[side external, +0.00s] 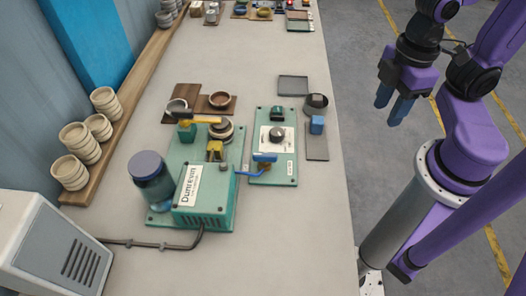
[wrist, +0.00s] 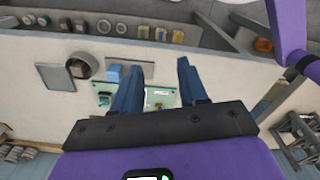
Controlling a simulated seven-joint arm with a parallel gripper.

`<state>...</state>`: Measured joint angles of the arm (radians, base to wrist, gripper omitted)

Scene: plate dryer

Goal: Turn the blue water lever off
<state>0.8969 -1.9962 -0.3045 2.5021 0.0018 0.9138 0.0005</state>
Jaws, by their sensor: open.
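The blue lever (side external: 265,157) lies roughly crosswise on the front part of a teal panel (side external: 287,176), with a bit of yellow beneath it. A blue hose runs from near it to the larger teal machine (side external: 205,211) on the left. My gripper (side external: 392,110) is open and empty, held up to the right of the table, well away from the lever. In the wrist view, my gripper (wrist: 158,66) has both blue fingers apart. Part of the teal panel (wrist: 160,97) shows between them; the lever cannot be made out there.
A blue block (side external: 317,124) on a grey pad, a dark cup (side external: 316,103) and a grey tray (side external: 293,85) stand near the table's right edge. The front right tabletop is clear.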

